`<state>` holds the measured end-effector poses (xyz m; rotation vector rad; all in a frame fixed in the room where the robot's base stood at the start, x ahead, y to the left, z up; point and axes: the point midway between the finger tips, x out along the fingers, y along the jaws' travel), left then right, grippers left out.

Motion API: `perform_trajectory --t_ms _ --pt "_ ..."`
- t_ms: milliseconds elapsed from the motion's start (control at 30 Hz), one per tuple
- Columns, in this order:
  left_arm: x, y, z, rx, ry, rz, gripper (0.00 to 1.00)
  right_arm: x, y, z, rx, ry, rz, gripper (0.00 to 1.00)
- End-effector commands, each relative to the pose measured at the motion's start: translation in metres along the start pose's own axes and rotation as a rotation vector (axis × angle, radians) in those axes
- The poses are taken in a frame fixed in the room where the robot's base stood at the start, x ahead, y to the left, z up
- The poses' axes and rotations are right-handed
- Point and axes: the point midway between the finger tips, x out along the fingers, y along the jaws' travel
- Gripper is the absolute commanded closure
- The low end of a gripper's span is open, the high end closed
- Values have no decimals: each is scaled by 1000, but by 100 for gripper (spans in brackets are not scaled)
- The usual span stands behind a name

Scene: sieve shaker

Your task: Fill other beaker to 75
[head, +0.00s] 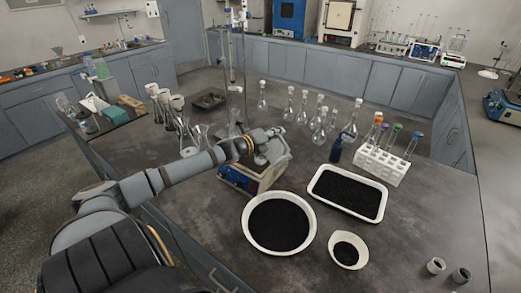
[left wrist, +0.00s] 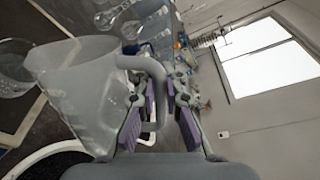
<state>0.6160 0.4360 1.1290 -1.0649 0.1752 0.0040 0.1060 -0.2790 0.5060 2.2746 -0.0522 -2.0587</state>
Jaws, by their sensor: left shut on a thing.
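My left gripper (head: 272,148) is over the middle of the bench, above the box with the blue front panel (head: 240,182). In the left wrist view, my left gripper (left wrist: 160,112) is shut on the looped handle of a translucent jug-like beaker (left wrist: 78,88). The beaker's body lies to the left of the fingers; its fill level cannot be read. A second clear glass vessel (left wrist: 14,66) shows at the left edge of that view. In the head view the gripper and arm largely hide the held beaker. My right gripper is not in view.
A round white bowl (head: 249,240), a white tray (head: 378,212) and a small bowl (head: 362,255) hold black granules. A white tube rack (head: 382,168), a dark blue bottle (head: 336,150) and several stoppered flasks (head: 289,105) stand nearby. The bench's right front is mostly clear.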

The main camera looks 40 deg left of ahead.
Motion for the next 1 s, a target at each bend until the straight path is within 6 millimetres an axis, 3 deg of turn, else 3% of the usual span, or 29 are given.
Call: perform_trajectory --t_ms 67,200,467,667,1000 --pt "0 -1 -1 4 -1 -2 100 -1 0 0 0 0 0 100" --pt "1 3 -27 220 -39 -3 100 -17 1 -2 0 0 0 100" --pt "2 8 -33 284 -48 -3 100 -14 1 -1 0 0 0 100" --pt "4 27 -60 439 -74 -6 100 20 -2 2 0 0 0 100" --pt "4 22 -102 732 -123 -10 100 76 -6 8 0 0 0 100"
